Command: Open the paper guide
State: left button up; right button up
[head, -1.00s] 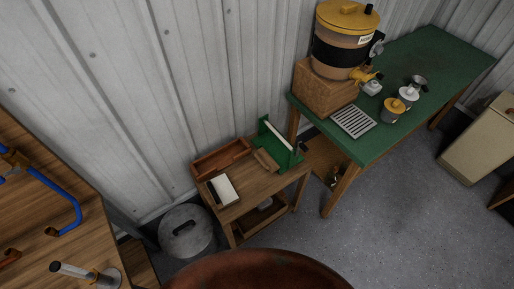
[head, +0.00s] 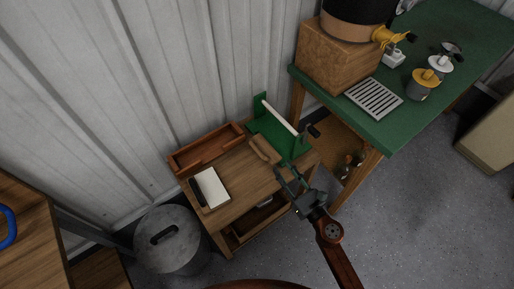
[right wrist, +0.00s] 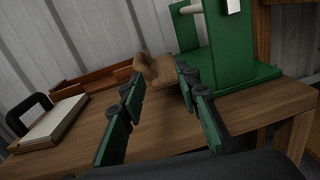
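A green stand (head: 272,130) with a white roller and a dark crank knob is on the small wooden table; it also shows in the right wrist view (right wrist: 229,45). A light-brown wooden piece (head: 264,149) lies just left of it, also in the right wrist view (right wrist: 155,72). I cannot tell which part is the paper guide. My right gripper (head: 288,173) is over the table's front right edge, near the stand. In the right wrist view its green-padded fingers (right wrist: 160,78) are apart with nothing between them. My left gripper is out of view.
A white pad with a black clip (head: 212,187) and a reddish wooden tray (head: 207,150) share the small table (head: 236,202). A lidded metal bin (head: 171,243) stands left. A green table (head: 388,128) with a dispenser stands right. The corrugated wall is behind.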

aim_at(253, 145)
jog(key=a+n, duration=0.1)
jog(key=a+n+g+y, duration=0.1)
jog(key=a+n, duration=0.2)
jog(key=shift+w+r+y, duration=0.25)
jog(key=shift+y, duration=0.15)
jog(key=x, duration=1)
jog(key=shift+w+a+f, duration=0.2)
jog(key=shift+w+f, duration=0.05)
jog(key=shift+w, duration=0.1)
jog(key=shift+c, duration=0.4)
grip_shut()
